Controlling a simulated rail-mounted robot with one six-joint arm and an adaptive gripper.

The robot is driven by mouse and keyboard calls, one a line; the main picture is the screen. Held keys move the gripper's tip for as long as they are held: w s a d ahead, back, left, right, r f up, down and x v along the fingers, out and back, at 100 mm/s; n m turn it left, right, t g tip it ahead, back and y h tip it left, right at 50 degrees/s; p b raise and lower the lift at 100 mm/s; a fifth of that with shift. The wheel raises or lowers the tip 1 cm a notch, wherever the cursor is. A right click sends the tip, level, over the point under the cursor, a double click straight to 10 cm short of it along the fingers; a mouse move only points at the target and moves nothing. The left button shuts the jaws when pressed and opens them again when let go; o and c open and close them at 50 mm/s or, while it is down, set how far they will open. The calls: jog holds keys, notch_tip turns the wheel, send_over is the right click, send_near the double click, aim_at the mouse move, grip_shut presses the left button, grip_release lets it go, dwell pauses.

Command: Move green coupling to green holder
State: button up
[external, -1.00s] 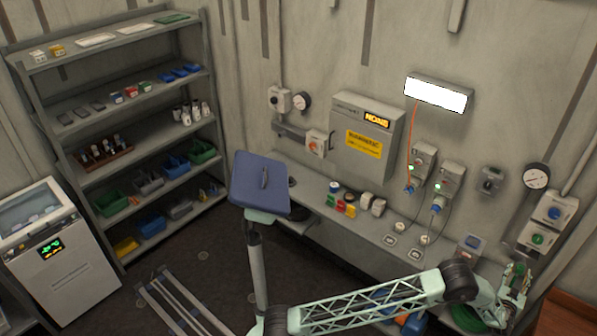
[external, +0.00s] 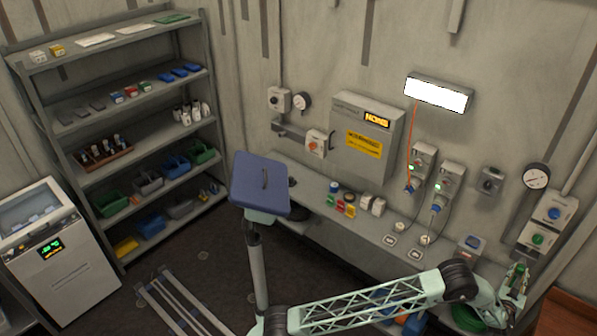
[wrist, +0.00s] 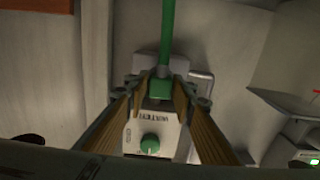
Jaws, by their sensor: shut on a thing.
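My gripper (wrist: 160,98) is shut on the green coupling (wrist: 160,87), which sits between its two wood-coloured finger pads in the wrist view. A green hose (wrist: 167,35) runs from the coupling to the top of that view. Behind and below the coupling is a pale wall box with a green knob (wrist: 150,144). I cannot tell whether the coupling touches this box, or which part is the green holder. In the external view my gripper (external: 516,282) is at the lower right, with green showing at its fingers, below the wall unit with a green button (external: 538,240).
A grey ledge (external: 400,240) runs along the wall to the left of my gripper, with connectors and small coloured parts. A round gauge (external: 536,177) and a blue-topped switch box (external: 556,212) are on the wall above. A shelf rack (external: 140,150) stands far left.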

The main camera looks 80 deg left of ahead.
aim_at(517, 270)
jog(key=shift+s+d, duration=0.35)
jog(key=shift+s, duration=0.05)
jog(key=shift+b+v, duration=0.3)
jog(key=shift+v, duration=2.2)
jog(key=shift+s+a+r, duration=0.3)
jog(key=shift+a, duration=0.3)
jog(key=s+a+r+m+t+h, duration=0.1)
jog(key=s+m+t+h, duration=0.2)
jog(key=s, duration=1.5)
jog(key=shift+a+r+m+t+h, duration=0.15)
jog(key=shift+r+m+t+h, duration=0.15)
jog(key=shift+m+h, duration=2.75)
jog(key=shift+n+h, duration=0.85)
